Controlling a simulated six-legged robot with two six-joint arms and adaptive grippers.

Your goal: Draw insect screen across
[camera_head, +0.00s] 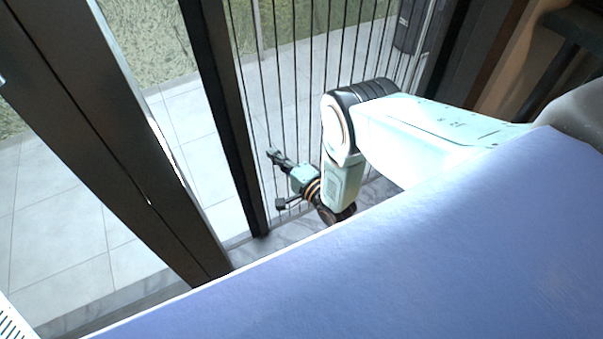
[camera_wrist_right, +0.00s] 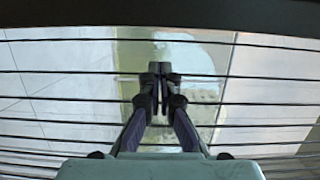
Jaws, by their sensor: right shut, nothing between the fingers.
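The insect screen (camera_head: 300,70) is a see-through sheet with several thin dark pleat lines. It spans the right part of the doorway and ends at a dark upright edge bar (camera_head: 228,110). My right gripper (camera_head: 272,155) is in front of the screen, just right of the bar, with its fingers shut and empty. In the right wrist view, the gripper (camera_wrist_right: 161,70) points toward the screen (camera_wrist_right: 60,90), whose lines run across the picture. The dark bar (camera_wrist_right: 160,14) lies above the fingertips, apart from them in the picture. My left gripper is out of view.
A thick dark door post (camera_head: 100,125) stands at the left. Between it and the screen bar is an open-looking gap showing pale paving (camera_head: 195,140) and grass outside. A wooden piece of furniture (camera_head: 535,55) is at the upper right.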

